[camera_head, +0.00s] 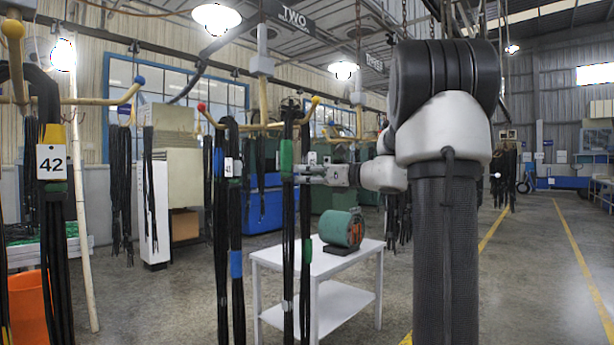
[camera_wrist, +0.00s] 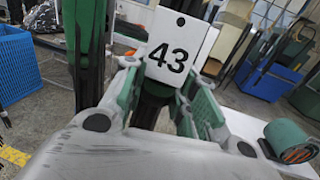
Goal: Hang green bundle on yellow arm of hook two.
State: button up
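The green bundle (camera_head: 288,200) is black hose with green bands, hanging upright in two legs. Hook two has a red-tipped arm (camera_head: 201,107) and a yellow-tipped arm (camera_head: 315,100). The bundle's top loop shows at the yellow-tipped arm; whether it rests on the arm or is in front of it, I cannot tell.
A blue-banded bundle (camera_head: 236,262) hangs to the left, near the red-tipped arm. Bundle 42 (camera_head: 51,162) hangs at far left by an orange bin (camera_head: 30,312). The floor at right is open.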

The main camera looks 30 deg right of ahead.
jog(key=o, duration=0.5)
jog(key=shift+r, duration=0.1)
jog(key=shift+o, duration=0.2)
